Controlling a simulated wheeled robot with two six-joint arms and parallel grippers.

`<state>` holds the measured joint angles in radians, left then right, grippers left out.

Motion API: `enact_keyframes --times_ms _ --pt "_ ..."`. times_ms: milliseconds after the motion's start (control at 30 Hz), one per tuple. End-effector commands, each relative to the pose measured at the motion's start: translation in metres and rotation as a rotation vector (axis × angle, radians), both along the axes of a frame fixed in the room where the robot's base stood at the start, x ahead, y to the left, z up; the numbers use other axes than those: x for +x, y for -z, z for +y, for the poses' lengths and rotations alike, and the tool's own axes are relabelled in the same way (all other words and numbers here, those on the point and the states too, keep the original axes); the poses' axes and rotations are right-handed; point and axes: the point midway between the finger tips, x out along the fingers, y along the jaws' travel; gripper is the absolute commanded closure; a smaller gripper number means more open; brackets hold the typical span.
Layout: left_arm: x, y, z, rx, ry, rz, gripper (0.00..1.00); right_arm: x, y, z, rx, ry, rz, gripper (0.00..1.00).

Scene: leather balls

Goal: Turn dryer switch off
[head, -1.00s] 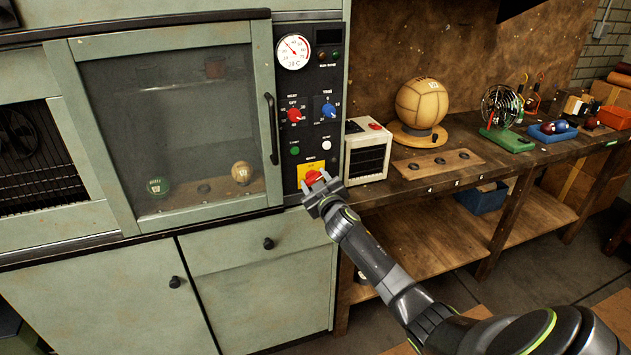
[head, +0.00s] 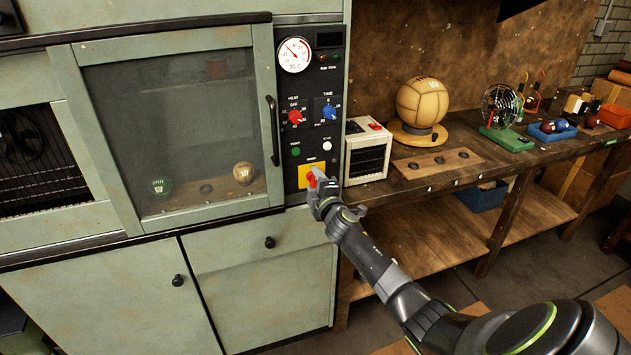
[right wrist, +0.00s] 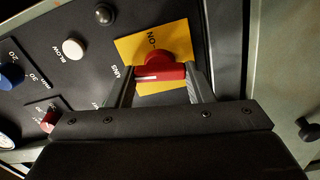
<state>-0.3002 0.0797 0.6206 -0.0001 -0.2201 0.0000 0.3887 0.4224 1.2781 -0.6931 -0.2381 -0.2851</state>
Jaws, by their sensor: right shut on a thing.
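The dryer switch (head: 311,178) is a red rotary knob on a yellow plate, low on the black control panel. In the right wrist view the red switch (right wrist: 160,70) shows a white pointer line, with the word "ON" on the yellow plate (right wrist: 150,40) beside it. My right gripper (head: 317,181) is shut on the switch. In the right wrist view its fingers (right wrist: 160,84) stand on either side of the knob's red bar. The gripper hides part of the plate in the head view. My left gripper is not in view.
Other panel controls are a red heat knob (head: 295,117), a blue time knob (head: 329,112) and small buttons. The dryer's glass door (head: 170,120) is shut, with two balls inside. A white heater box (head: 367,153) stands close to the right on the workbench (head: 400,187).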

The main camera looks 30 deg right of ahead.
Motion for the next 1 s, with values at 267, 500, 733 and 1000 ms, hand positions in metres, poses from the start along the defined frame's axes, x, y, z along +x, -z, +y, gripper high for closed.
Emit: enact_keyframes --times_ms 267,500,733,1000 --pt "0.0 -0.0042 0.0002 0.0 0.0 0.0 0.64 -0.0002 0.0015 0.0003 -0.141 0.0 0.036 0.75" --pt "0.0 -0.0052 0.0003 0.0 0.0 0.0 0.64 -0.0004 0.0022 0.0002 -0.194 0.001 0.049 0.75" --pt "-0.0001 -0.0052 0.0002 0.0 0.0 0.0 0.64 -0.0005 0.0025 0.0002 -0.203 0.0 0.052 0.75" --pt "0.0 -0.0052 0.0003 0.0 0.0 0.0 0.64 -0.0005 0.0027 0.0001 -0.203 0.0 0.052 0.47"
